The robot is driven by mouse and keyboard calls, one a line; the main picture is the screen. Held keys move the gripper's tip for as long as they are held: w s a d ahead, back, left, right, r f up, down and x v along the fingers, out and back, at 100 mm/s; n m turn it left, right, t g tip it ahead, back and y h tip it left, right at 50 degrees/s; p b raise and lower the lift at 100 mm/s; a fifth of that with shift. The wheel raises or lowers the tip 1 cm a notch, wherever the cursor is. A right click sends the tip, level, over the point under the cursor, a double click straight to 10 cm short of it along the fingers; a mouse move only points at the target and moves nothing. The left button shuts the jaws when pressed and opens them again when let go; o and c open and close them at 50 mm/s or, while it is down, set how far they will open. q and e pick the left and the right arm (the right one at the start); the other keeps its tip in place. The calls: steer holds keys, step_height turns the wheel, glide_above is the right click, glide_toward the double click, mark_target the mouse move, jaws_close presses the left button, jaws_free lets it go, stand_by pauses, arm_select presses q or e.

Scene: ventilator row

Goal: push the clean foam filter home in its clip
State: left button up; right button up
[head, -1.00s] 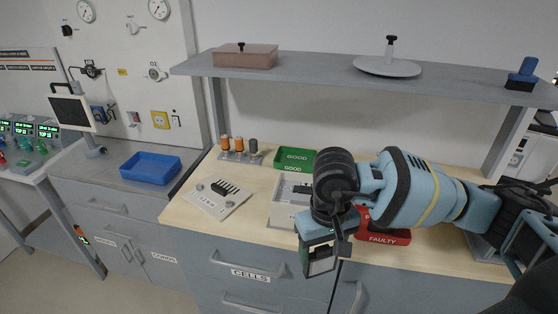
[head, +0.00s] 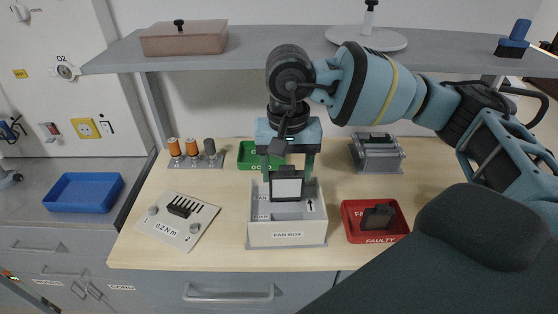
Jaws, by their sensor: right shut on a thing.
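My right gripper (head: 288,170) points down over the fan box (head: 287,234), a pale open box labelled FAN BOX with an arrow inside. It is shut on a dark-framed panel with a white face (head: 287,188), seemingly the clean foam filter. The panel is upright, its lower part at the box opening. I cannot tell whether it touches the box or is seated in a clip; no clip can be made out. My left gripper is not in view.
A red FAULTY tray (head: 352,230) holding a dark part (head: 378,217) stands right of the box. A green GOOD tray (head: 246,158) is behind it. A torque plate (head: 168,228) lies left. A grey fixture (head: 377,156) stands back right. A shelf (head: 250,60) hangs above.

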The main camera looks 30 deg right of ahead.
mark_target(287, 198)
steer(key=shift+s, duration=0.3)
steer(key=shift+f, duration=0.15)
step_height(287, 198, down, 2)
steer(key=shift+f+b, duration=0.1)
steer(key=shift+b, duration=0.3)
steer(key=shift+f+b, duration=0.35)
steer(key=shift+f, duration=0.7)
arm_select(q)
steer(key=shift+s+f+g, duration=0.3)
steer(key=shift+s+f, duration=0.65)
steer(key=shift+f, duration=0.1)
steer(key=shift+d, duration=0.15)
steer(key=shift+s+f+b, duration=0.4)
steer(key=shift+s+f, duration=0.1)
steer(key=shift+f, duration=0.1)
arm_select(e)
steer(key=shift+f, duration=0.6)
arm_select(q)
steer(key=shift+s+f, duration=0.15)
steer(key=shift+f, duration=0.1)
arm_select(e)
steer(key=shift+f, duration=0.3)
arm_select(q)
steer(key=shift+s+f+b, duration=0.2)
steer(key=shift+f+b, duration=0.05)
steer(key=shift+b, duration=0.05)
arm_select(e)
steer(key=shift+f, duration=0.35)
